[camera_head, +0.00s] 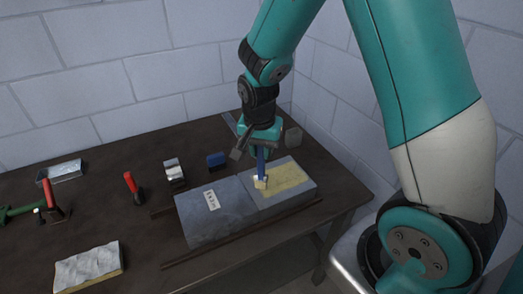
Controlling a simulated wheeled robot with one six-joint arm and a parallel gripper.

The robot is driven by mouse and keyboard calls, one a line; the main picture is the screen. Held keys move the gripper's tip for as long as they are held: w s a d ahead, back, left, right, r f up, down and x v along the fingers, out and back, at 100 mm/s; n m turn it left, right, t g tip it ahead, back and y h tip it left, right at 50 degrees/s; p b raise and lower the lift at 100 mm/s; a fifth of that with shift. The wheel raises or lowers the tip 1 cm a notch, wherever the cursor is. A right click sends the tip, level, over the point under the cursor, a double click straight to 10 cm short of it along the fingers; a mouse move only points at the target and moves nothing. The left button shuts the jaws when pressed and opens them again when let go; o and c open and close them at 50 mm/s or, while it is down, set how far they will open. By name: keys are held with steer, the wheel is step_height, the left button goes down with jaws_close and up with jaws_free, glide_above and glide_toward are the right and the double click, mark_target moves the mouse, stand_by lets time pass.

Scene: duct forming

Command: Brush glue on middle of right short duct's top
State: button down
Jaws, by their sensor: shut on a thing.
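My gripper (261,146) is shut on a blue-handled brush (261,163), held nearly upright. Its pale bristle end is over the left part of the right short duct's top and looks to be touching it. The right short duct (282,204) is a grey block with a yellowish glue-like patch (290,179) across much of its top. It lies end to end with the left duct (217,223), which is bare grey with a small white label (212,200). The brush hides a little of the patch.
Thin dark rails (240,236) flank the ducts on the dark table (120,225). Behind stand a blue block (216,160), a silver-topped block (174,171) and a grey block (293,136). A red-handled tool (131,184), metal tin (62,172) and pale slab (88,267) are left.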

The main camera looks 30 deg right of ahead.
steer(key=shift+r+p, duration=1.65)
steer(key=shift+r, duration=0.75)
